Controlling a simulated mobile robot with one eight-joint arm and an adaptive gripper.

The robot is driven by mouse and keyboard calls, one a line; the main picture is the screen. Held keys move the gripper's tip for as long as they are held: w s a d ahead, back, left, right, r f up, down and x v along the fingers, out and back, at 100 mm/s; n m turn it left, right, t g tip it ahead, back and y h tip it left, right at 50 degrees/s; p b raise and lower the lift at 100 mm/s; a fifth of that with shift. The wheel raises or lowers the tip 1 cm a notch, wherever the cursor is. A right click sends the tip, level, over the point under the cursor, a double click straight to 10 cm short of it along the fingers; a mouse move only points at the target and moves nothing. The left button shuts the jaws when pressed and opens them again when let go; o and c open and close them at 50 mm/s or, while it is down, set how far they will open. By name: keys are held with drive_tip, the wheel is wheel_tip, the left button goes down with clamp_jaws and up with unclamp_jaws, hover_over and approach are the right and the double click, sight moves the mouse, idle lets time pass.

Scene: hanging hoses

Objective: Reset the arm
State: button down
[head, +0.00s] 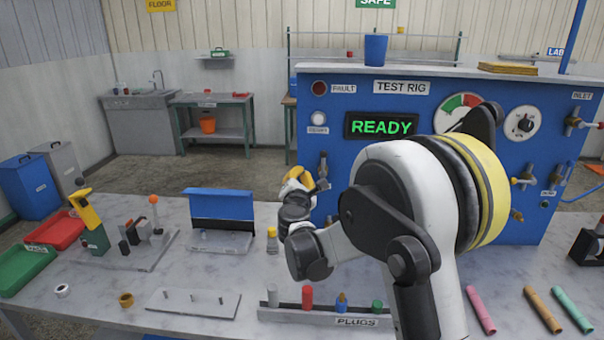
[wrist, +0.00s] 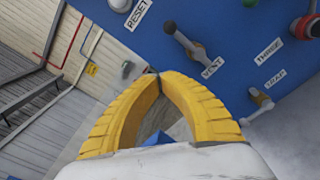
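My white, black and yellow arm reaches over the workbench (head: 200,262) in the head view and covers part of the blue test rig (head: 345,90). My gripper (head: 298,176) is in front of the rig's lower left side, above the bench. In the wrist view my gripper (wrist: 153,74) shows two ribbed yellow fingers whose tips meet. Nothing shows between them except background. The vent valve (wrist: 185,40) is on the blue panel beyond the fingertips, to the right. Whether a fingertip touches the panel cannot be told.
The rig's display (head: 381,126) reads READY. A small yellow-capped bottle (head: 272,243) stands close below the gripper. The plug rack (head: 325,316) is at the bench front, with coloured tubes (head: 540,310) to its right.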

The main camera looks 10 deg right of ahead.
drive_tip(key=shift+r, duration=0.1)
drive_tip(key=s+a+r+n+t+y, duration=0.1)
drive_tip(key=s+a+r+n+y, duration=0.2)
drive_tip(key=r+n, duration=0.3)
drive_tip(key=s+a+r+n+y, duration=0.2)
drive_tip(key=s+r+n, duration=0.15)
drive_tip(key=n, duration=0.45)
drive_tip(key=s+a+n+g+y, duration=0.2)
drive_tip(key=s+a+n+y, duration=0.2)
drive_tip(key=s+n, duration=0.55)
drive_tip(key=s+d+f+n+g+h, duration=0.1)
drive_tip(key=s+d+f+n+g, duration=0.1)
drive_tip(key=s+f+n, duration=0.4)
drive_tip(key=s+d+f+n+g+h+b, duration=0.1)
drive_tip(key=s+d+f+n+g, duration=0.2)
drive_tip(key=s+n, duration=0.7)
drive_tip(key=s+d+f+n+g+h, duration=0.1)
drive_tip(key=s+d+f+n+g, duration=0.2)
drive_tip(key=s+f+n, duration=0.5)
drive_tip(key=s+g, duration=0.1)
drive_tip(key=s, duration=0.3)
drive_tip(key=shift+s+d+f+h, duration=0.2)
drive_tip(key=shift+s+f+h, duration=0.1)
drive_tip(key=shift+h, duration=0.1)
